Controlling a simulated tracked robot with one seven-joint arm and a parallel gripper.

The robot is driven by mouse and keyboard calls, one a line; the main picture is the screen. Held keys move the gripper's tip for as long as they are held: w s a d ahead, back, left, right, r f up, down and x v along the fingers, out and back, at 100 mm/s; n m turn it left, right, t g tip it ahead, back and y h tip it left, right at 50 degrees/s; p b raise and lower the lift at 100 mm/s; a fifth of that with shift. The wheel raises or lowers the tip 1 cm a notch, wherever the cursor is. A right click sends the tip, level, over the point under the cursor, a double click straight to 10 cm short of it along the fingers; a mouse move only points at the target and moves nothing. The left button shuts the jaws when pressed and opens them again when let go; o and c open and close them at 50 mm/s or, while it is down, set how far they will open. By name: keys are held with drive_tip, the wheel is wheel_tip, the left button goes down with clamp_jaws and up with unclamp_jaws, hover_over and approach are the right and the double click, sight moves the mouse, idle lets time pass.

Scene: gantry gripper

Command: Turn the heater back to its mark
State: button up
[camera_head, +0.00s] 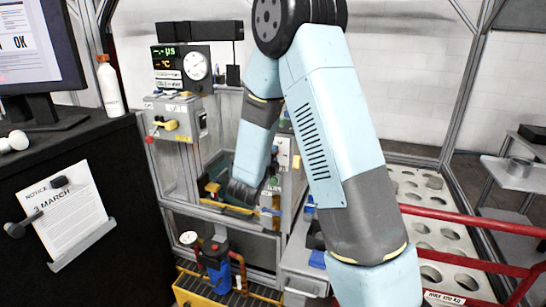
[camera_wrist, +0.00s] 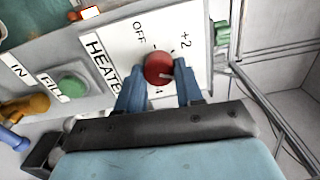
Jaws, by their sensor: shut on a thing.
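The heater panel (camera_wrist: 120,45) is a white plate lettered "HEATE…", with "OFF" and "+2" marks around a red round knob (camera_wrist: 159,68). The knob has a pale pointer line on its face, toward the lower right in the wrist view. My gripper (camera_wrist: 160,84) has its two blue fingers on either side of the knob and is shut on it. In the head view, my arm reaches down into the bench frame and hides the knob and the fingers. Part of the white panel (camera_head: 284,152) shows beside the arm there.
A green button (camera_wrist: 73,86) by the "FILL" label and a yellow handle (camera_wrist: 28,106) are left of the panel. A green part (camera_wrist: 222,32) sits right of it. Metal frame posts stand close by. A red rail (camera_head: 470,215) and a perforated rack (camera_head: 425,190) are right of my arm.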

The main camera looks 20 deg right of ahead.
drive_tip(key=shift+s+f+m, duration=0.1)
drive_tip(key=shift+f+m, duration=0.2)
drive_tip(key=shift+m, duration=0.9)
drive_tip(key=shift+a, duration=0.1)
drive_tip(key=o, duration=0.8)
drive_tip(key=shift+o, duration=1.1)
drive_tip(key=shift+r+m, duration=0.1)
drive_tip(key=shift+m, duration=0.2)
drive_tip(key=v, duration=1.3)
drive_tip(key=shift+s+a, duration=0.25)
